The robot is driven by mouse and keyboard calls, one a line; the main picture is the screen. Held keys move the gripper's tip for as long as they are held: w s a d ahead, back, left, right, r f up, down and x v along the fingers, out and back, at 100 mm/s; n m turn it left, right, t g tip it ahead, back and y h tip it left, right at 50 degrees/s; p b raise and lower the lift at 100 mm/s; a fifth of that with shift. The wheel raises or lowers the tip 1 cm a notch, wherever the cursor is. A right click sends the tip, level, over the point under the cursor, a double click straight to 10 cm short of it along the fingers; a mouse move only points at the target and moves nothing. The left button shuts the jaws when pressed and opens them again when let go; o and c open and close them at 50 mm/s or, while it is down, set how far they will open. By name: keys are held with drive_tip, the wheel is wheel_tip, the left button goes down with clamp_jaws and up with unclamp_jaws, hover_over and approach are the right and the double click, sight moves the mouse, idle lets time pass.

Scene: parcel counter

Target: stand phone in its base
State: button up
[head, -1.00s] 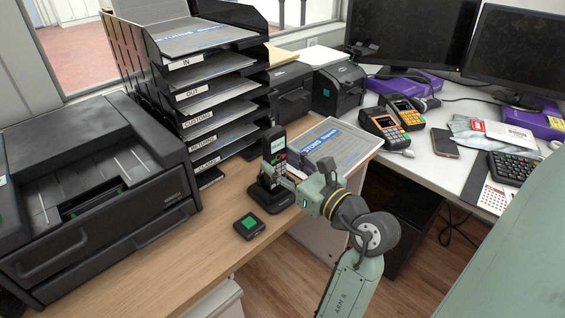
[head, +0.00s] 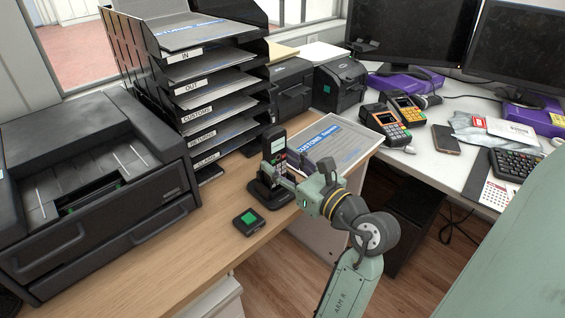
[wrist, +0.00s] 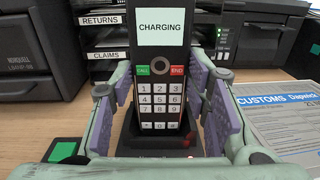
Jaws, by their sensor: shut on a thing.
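The phone (head: 274,148) is a dark handset with a keypad. It stands upright, its lower end at the black base (head: 268,196) on the wooden counter. In the wrist view the phone's screen (wrist: 161,28) reads CHARGING, and a small red light glows low on the base (wrist: 185,155). My gripper (head: 284,173) is at the phone from the right in the head view, shut on it. In the wrist view its purple-padded fingers flank the handset. The seat of the phone's lower end is partly hidden.
A black device with a green square (head: 248,220) lies just in front of the base. A labelled tray rack (head: 205,85) stands behind, a large printer (head: 95,190) at left. A Customs envelope (head: 338,143) lies to the right. Bare counter shows at front left.

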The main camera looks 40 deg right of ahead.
drive_tip(key=o, duration=1.4)
drive_tip(key=shift+c, duration=0.2)
drive_tip(key=shift+s, duration=0.1)
drive_tip(key=s, duration=1.2)
